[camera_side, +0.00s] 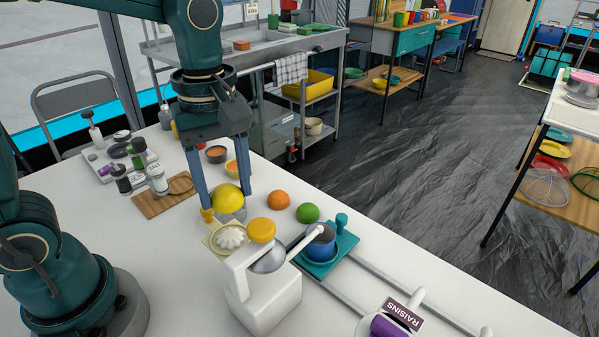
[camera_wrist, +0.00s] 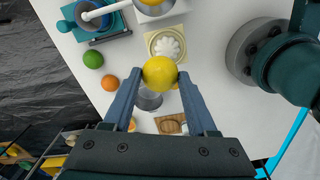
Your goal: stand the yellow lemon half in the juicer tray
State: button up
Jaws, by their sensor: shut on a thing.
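The yellow lemon half (camera_side: 228,197) is held between the two fingertips of my gripper (camera_side: 226,200). In the wrist view my gripper (camera_wrist: 160,74) is shut on the rounded yellow lemon half (camera_wrist: 160,72), with a finger on each side. The cream juicer tray (camera_side: 212,243) with its white ribbed reamer lies just in front of the lemon in the side view. In the wrist view the juicer tray (camera_wrist: 151,37) lies just above the lemon and partly behind it. The lemon's underside is hidden, and its gap to the surface below is hard to judge.
A grey see-through bowl (camera_wrist: 148,100) lies below the lemon. A white press (camera_side: 268,297) with a yellow-orange piece stands close in front. An orange (camera_side: 278,200), a green lime (camera_side: 307,213) and a blue cup (camera_side: 321,244) on a teal base stand to the right.

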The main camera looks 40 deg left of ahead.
aim_at(225, 212)
jog(key=shift+s+d+r, duration=0.3)
jog(key=shift+s+d, duration=0.1)
jog(key=shift+s, duration=0.2)
jog(key=shift+s+d+r+m, duration=0.2)
jog(key=shift+d+r+m, duration=0.1)
jog(key=shift+m, duration=0.1)
jog(key=shift+f, duration=2.8)
jog(key=shift+f, duration=0.6)
jog(key=o, duration=0.7)
jog(key=shift+w, duration=0.1)
jog(key=shift+r, duration=0.15)
jog(key=shift+r, duration=5.4)
